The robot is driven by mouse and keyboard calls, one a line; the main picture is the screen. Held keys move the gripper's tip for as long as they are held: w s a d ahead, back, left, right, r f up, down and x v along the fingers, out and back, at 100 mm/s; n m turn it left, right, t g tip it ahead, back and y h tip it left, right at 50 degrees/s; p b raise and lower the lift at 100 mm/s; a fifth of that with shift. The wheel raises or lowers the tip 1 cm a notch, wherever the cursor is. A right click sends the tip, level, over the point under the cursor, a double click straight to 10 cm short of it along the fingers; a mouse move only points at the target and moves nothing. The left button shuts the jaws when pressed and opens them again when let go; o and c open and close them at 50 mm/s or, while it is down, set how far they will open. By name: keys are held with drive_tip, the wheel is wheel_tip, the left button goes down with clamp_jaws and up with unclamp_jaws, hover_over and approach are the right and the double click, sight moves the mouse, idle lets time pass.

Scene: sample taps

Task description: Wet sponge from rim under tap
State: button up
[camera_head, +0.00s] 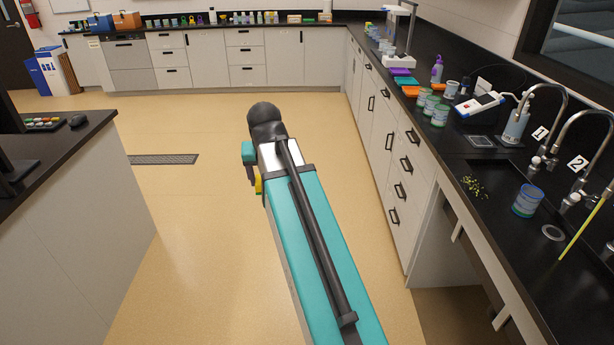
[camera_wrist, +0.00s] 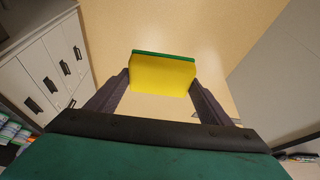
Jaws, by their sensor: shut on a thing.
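The sponge (camera_wrist: 160,75) is yellow with a green layer along its top edge. It sits between the two dark fingers of my gripper (camera_wrist: 160,88) in the wrist view, and the fingers are shut on it. In the head view only a small yellow bit of the sponge (camera_head: 258,185) shows past my arm, above the open floor. Two curved taps stand at the right counter, tap 1 (camera_head: 545,90) with label 1 and tap 2 (camera_head: 590,115) with label 2. They are well to the right of my gripper. The black sink (camera_head: 520,245) lies below them.
A yellow stick (camera_head: 585,230) leans near tap 2. Several cans (camera_head: 432,104) line the right counter. An island bench (camera_head: 80,215) is at left. The floor (camera_head: 200,230) between is free.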

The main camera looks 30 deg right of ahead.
drive_tip(key=w+a+n+y, duration=0.1)
drive_tip(key=w+a+n, duration=0.1)
drive_tip(key=a, duration=0.7)
drive_tip(key=w+a+r+n+y, duration=0.1)
drive_tip(key=w+a+n, duration=0.1)
drive_tip(key=a, duration=0.6)
drive_tip(key=shift+a+n, duration=0.35)
drive_tip(key=shift+n, duration=0.45)
drive_tip(key=shift+w, duration=0.1)
